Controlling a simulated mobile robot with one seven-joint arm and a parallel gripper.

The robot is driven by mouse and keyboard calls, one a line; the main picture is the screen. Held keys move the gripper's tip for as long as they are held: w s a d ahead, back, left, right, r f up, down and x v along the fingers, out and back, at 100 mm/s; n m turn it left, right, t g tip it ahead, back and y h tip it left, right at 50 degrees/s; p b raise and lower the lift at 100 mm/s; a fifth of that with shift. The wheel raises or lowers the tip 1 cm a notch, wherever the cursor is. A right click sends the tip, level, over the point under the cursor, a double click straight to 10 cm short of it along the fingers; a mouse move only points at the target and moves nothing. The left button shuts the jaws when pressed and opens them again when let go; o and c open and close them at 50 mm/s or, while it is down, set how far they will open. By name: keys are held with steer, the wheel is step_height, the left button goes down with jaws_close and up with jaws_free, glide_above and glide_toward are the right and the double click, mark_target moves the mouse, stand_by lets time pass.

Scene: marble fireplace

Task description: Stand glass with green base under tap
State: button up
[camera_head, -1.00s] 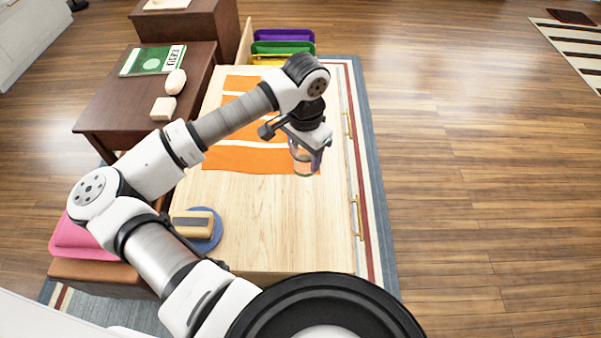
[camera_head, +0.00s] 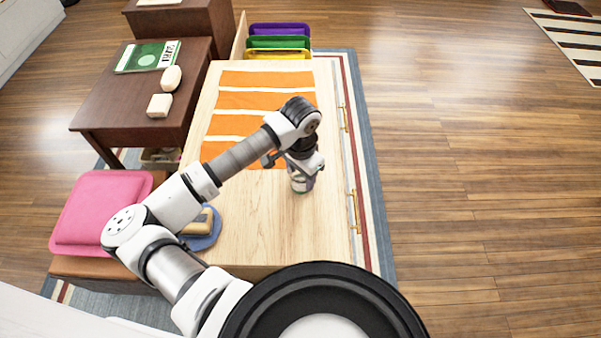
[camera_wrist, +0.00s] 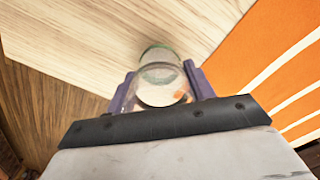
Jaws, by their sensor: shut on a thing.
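A clear glass with a green base (camera_wrist: 160,73) is between the two purple fingers of my gripper (camera_wrist: 160,85) in the wrist view. My gripper is shut on it. In the head view my gripper (camera_head: 303,178) is over the bare wood of the light wooden table (camera_head: 270,225), and the glass (camera_head: 301,185) shows below it, partly hidden by the fingers. I cannot tell whether the glass base touches the tabletop. I see no tap in these views.
An orange and white striped cloth (camera_head: 262,100) covers the far part of the table. A blue round thing with a tan block (camera_head: 203,228) sits at the near left. Purple, green and yellow trays (camera_head: 279,42) stand beyond the far end. The near tabletop is mostly clear.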

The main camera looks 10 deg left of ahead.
steer(key=shift+f, duration=0.15)
steer(key=o, duration=1.1)
steer(key=shift+r, duration=0.35)
step_height(320, 180, up, 12)
steer(key=shift+f+b, duration=0.15)
steer(key=shift+b, duration=0.45)
